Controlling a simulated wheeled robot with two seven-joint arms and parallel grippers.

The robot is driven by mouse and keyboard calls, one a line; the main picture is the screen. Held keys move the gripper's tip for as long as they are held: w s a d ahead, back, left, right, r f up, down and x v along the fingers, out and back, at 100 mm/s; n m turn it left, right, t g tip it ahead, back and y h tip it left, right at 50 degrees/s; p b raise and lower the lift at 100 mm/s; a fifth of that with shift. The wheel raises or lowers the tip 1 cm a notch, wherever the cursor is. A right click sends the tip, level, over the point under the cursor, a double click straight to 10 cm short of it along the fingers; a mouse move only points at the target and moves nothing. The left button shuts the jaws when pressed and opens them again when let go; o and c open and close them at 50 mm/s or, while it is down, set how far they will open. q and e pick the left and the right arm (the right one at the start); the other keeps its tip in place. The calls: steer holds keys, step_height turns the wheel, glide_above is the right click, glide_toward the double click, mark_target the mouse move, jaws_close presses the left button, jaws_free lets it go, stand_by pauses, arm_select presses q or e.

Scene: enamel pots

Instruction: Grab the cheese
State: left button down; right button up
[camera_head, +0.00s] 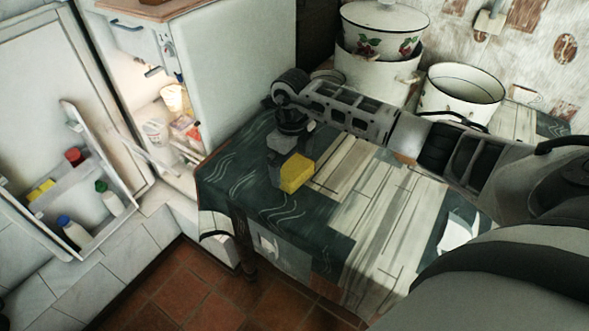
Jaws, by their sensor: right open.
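A yellow block, which looks like the cheese (297,173), lies on the patterned tablecloth near the table's left end. My right arm reaches in from the right across the table. Whether a finger touches the cheese is hard to tell. My left gripper is not in view.
Enamel pots (460,94) stand at the back of the table, behind my right arm. An open fridge (238,70) with several items is on the left, its door (88,215) swung out. The table's front middle (360,220) is mostly clear.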

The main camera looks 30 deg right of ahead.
step_height(320, 180, down, 2)
steer(key=shift+f, duration=0.1)
steer(key=c, duration=1)
steer(key=shift+c, duration=0.2)
